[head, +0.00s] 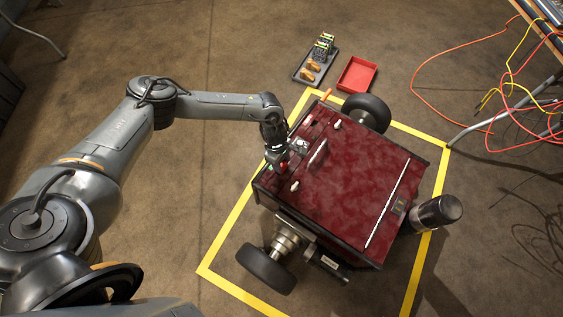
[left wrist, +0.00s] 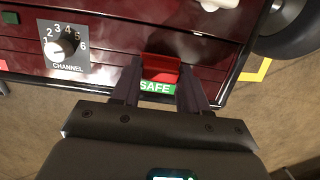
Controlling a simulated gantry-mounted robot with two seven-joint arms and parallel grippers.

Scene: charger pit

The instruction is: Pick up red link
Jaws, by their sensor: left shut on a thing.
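The red link (left wrist: 161,67) sits at the edge of the dark red machine (head: 345,185), just above a green SAFE label (left wrist: 157,87). My left gripper (left wrist: 160,76) has one finger on each side of the link and is shut on it. In the head view the left gripper (head: 277,160) reaches down to the machine's left edge, where a small red spot shows beside the fingers. The link still appears to be at its place over the label; I cannot tell whether it is lifted at all. My right gripper is not in view.
A red tray (head: 357,75) and a black tray (head: 303,77) with parts lie behind. Loose cables (head: 510,90) are at right.

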